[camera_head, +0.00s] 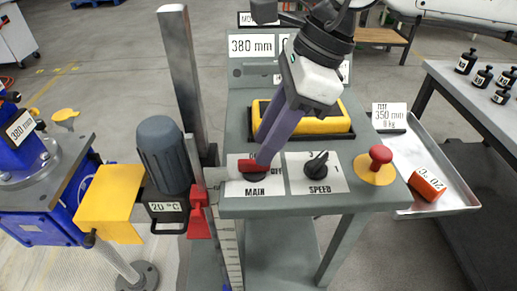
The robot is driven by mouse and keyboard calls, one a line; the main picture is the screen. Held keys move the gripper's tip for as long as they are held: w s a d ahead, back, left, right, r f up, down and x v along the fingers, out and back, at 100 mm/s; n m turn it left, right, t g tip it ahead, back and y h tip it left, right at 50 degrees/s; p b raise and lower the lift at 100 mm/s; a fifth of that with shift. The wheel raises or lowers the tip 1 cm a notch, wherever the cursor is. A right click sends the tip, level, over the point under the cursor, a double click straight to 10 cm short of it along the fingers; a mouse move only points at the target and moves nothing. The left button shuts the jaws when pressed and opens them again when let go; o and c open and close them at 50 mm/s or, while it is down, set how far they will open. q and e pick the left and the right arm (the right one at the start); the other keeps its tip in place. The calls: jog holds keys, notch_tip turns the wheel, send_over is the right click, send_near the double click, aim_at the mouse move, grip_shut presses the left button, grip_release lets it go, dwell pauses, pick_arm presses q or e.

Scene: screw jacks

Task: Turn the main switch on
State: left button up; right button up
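The main switch (252,168) is a red handle on a dark base, on a white plate marked MAIN and OFF at the left of the grey console top. My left gripper is not in view.
A black speed knob (317,168) and a red mushroom button (380,155) sit to the right on the console. A grey motor (163,155) and a tall metal post (183,70) stand close on the left.

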aim_at(254, 167)
jog(key=shift+x, duration=1.95)
grip_shut()
